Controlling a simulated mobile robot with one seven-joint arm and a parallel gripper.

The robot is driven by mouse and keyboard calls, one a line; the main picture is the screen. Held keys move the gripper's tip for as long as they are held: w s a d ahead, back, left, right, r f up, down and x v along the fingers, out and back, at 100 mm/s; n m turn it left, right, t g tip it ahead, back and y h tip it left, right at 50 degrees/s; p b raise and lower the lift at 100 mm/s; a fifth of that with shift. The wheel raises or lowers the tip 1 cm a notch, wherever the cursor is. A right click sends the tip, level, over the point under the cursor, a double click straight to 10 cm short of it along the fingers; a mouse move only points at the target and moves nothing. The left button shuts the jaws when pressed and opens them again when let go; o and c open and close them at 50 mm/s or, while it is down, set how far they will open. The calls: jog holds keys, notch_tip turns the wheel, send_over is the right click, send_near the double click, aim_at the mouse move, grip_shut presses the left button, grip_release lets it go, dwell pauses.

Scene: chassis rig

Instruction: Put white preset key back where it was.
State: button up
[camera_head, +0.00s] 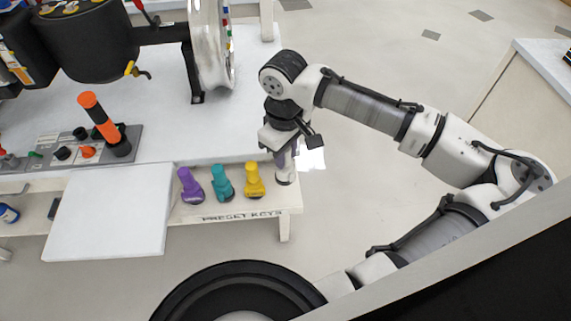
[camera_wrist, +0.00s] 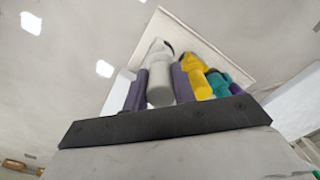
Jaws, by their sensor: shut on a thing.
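The white preset key (camera_head: 286,176) is at the right end of the key row on the preset keys shelf (camera_head: 240,217). My gripper (camera_head: 285,158) is above it and shut on it. In the wrist view the white key (camera_wrist: 159,84) is between the two purple-grey fingers of my gripper (camera_wrist: 160,88). Whether its base rests fully on the shelf is hard to tell. The yellow key (camera_head: 254,180) stands just left of it, then the teal key (camera_head: 222,183) and the purple key (camera_head: 190,186). The yellow key (camera_wrist: 197,77) and teal key (camera_wrist: 219,84) also show in the wrist view, close beside a finger.
A white board (camera_head: 110,212) lies left of the keys. A control panel (camera_head: 80,150) with an orange-topped lever (camera_head: 99,117) is further left. A metal wheel rim (camera_head: 211,45) and black tank (camera_head: 90,40) stand behind. Open floor (camera_head: 360,190) lies right of the shelf.

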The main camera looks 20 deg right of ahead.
jog(key=shift+f, duration=2.5)
jog(key=shift+f, duration=0.1)
jog(key=shift+f, duration=0.1)
jog(key=o, duration=0.9)
notch_tip(320, 180, up, 12)
jog(key=shift+w+r, duration=0.15)
jog(key=shift+r, duration=0.05)
